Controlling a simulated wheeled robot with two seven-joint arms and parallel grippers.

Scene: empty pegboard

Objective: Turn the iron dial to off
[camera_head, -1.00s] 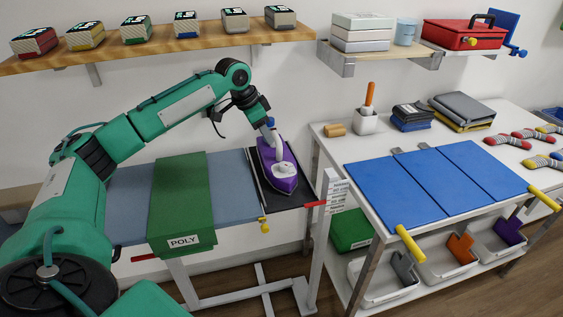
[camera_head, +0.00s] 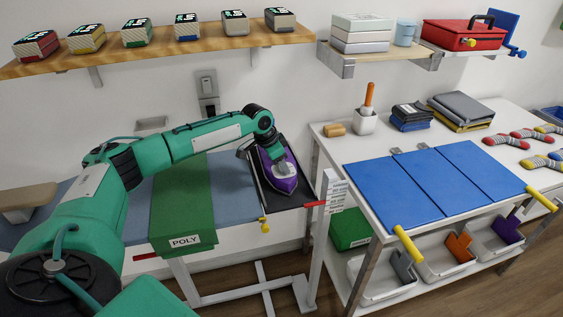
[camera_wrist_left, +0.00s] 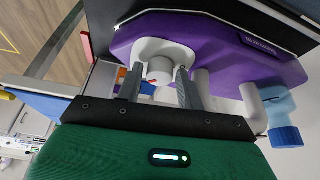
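The purple iron (camera_head: 286,186) sits on the black rest (camera_head: 296,200) at the right end of the ironing board. My left gripper (camera_head: 274,160) is at the iron from above and hides part of it in the head view. In the left wrist view the purple iron body (camera_wrist_left: 225,45) fills the upper part. A round pale dial (camera_wrist_left: 160,70) on a light grey mount lies between the two grey fingers of my left gripper (camera_wrist_left: 159,88). The fingers are open, one on each side of the dial, with small gaps visible. Dial markings cannot be read. My right gripper is not in view.
A green cloth labelled POLY (camera_head: 182,205) lies across the blue-grey ironing board (camera_head: 232,185). A wooden shelf (camera_head: 165,52) with several boxes hangs above. A white table (camera_head: 330,150) with a blue folding board (camera_head: 410,190) stands to the right.

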